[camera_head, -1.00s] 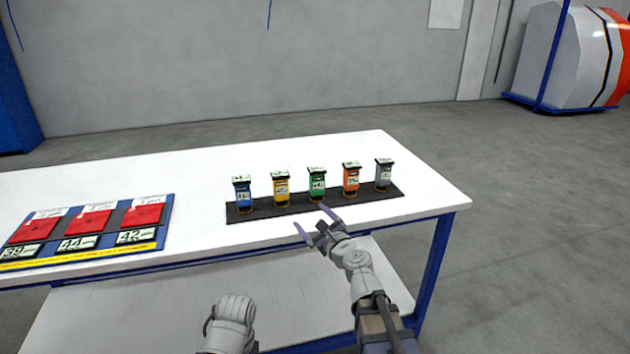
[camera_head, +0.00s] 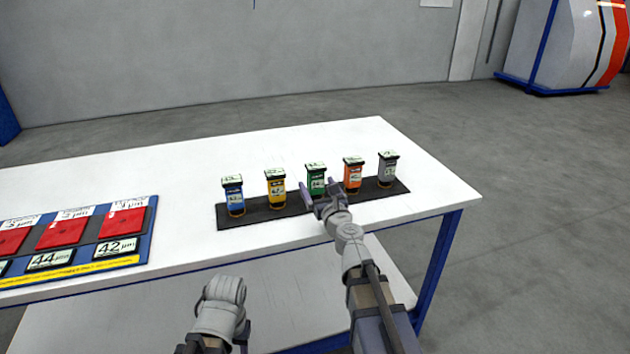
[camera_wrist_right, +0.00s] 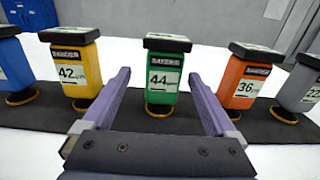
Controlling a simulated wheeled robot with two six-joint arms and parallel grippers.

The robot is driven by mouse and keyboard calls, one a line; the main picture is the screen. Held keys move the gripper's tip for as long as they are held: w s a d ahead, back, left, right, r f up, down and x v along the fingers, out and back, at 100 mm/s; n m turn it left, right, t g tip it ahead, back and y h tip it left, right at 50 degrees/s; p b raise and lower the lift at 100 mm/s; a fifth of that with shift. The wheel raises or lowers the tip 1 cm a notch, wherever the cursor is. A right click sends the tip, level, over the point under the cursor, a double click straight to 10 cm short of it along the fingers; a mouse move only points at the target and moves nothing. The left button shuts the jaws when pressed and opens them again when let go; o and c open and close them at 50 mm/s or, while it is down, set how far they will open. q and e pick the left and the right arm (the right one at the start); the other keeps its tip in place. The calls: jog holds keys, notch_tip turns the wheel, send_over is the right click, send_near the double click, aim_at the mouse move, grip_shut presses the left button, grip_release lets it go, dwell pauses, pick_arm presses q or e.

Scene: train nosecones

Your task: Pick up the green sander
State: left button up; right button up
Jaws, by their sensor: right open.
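The green sander (camera_head: 316,175) stands upright in the middle of a row of sanders on a black mat (camera_head: 262,214). My right gripper (camera_head: 321,189) is open right in front of it; its lower part is partly hidden behind the gripper in the head view. In the right wrist view the green sander (camera_wrist_right: 162,78), labelled 44, stands ahead, centred between the two open purple fingers (camera_wrist_right: 162,100). I cannot tell whether the fingertips have reached its sides. My left arm shows low in the head view, but its fingers cannot be made out.
Yellow (camera_head: 275,187) and orange (camera_head: 352,174) sanders stand close on either side, with blue (camera_head: 233,196) and grey (camera_head: 388,168) ones at the ends. A blue board (camera_head: 148,232) with red pads lies left on the white table (camera_head: 350,135). The table behind the row is clear.

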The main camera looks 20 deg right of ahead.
jog(key=shift+w+d, duration=0.15)
jog(key=shift+w, duration=3.3)
jog(key=shift+s+r, duration=0.1)
grip_shut()
